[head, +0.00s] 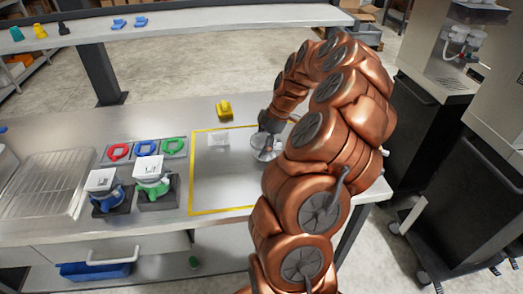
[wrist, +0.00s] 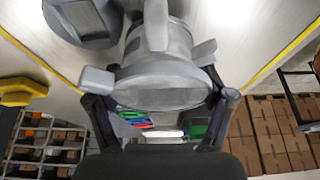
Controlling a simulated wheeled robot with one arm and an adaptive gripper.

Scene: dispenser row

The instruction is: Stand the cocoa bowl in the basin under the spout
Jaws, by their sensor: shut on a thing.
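My gripper (wrist: 160,104) is shut on a grey metal vessel (wrist: 165,75) with a round face and side lugs, one finger on each side of it. The vessel may be the cocoa bowl; I see no label to tell. In the head view my gripper (head: 268,128) reaches down over the yellow-outlined area of the counter, and the vessel (head: 264,147) shows partly behind my arm. I cannot tell if it touches the counter. I cannot make out a basin or spout for certain; a machine (head: 463,42) at the upper right has white fittings.
A small pale block (head: 219,139) lies inside the yellow outline. A yellow object (head: 224,108) stands just behind it. Blue (head: 107,199) and green (head: 151,186) units with white tops, coloured rings (head: 147,148) and a wire rack (head: 45,183) fill the left. A shelf (head: 200,24) spans behind.

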